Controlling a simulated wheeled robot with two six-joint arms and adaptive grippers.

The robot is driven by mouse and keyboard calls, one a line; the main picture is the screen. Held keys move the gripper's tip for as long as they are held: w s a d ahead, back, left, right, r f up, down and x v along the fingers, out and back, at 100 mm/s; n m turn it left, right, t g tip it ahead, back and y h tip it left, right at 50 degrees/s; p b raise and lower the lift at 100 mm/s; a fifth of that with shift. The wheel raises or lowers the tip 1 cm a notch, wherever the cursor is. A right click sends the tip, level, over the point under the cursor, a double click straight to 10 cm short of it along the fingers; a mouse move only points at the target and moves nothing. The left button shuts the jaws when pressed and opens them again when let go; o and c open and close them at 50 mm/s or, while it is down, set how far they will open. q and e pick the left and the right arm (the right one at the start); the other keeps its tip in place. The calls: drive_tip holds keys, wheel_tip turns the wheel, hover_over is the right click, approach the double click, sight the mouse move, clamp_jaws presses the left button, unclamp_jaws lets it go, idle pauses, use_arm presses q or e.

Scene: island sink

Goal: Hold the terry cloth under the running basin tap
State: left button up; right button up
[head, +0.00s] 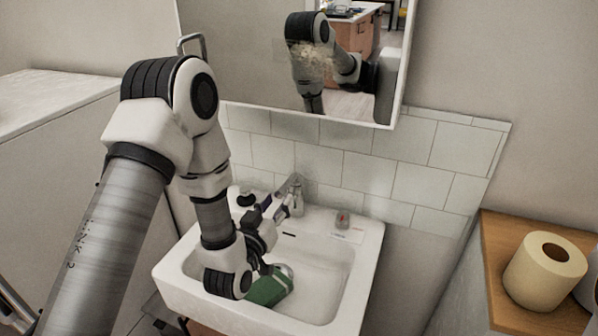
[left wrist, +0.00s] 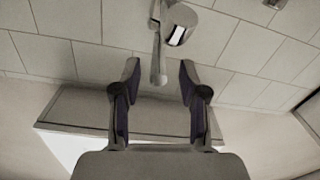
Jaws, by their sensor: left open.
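The metal basin tap (head: 297,203) stands at the back of the white basin (head: 368,262). No water stream can be made out. My left gripper (head: 272,208) is open beside the tap. In the left wrist view the tap's spout and lever (left wrist: 178,24) appear beyond and between the spread fingertips (left wrist: 160,74), with nothing gripped. A green object (head: 266,290) with a pale rounded end lies in the basin, partly behind my left wrist; I cannot tell whether it is the terry cloth. No other cloth shows. My right gripper is out of view.
A small red-topped item (head: 342,219) sits on the basin's back right rim, and a dark item (head: 245,199) at its back left. A mirror cabinet (head: 250,60) hangs above. A paper roll (head: 545,272) stands on a wooden shelf at right. The basin's right half is clear.

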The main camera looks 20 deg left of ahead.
sight(288, 182)
use_arm(q)
drive_tip(key=shift+w+r, duration=0.1)
drive_tip(key=shift+w, duration=0.25)
drive_tip(key=shift+w+a+r, duration=0.1)
drive_tip(key=shift+w+r, duration=0.05)
drive_tip(key=shift+r, duration=0.1)
drive_tip(key=shift+w+r+p, duration=0.15)
drive_tip(key=shift+w+p, duration=0.2)
drive_tip(key=shift+w, duration=0.3)
drive_tip(key=shift+w+r+p, duration=0.15)
drive_tip(key=shift+w+p, duration=0.15)
drive_tip(key=shift+w, duration=0.3)
drive_tip(key=w, duration=0.2)
drive_tip(key=w+f, duration=0.1)
drive_tip(key=w, duration=0.1)
drive_tip(key=shift+a, duration=0.25)
drive_tip(key=shift+s+r, duration=0.2)
drive_tip(key=shift+c, duration=1)
clamp_jaws()
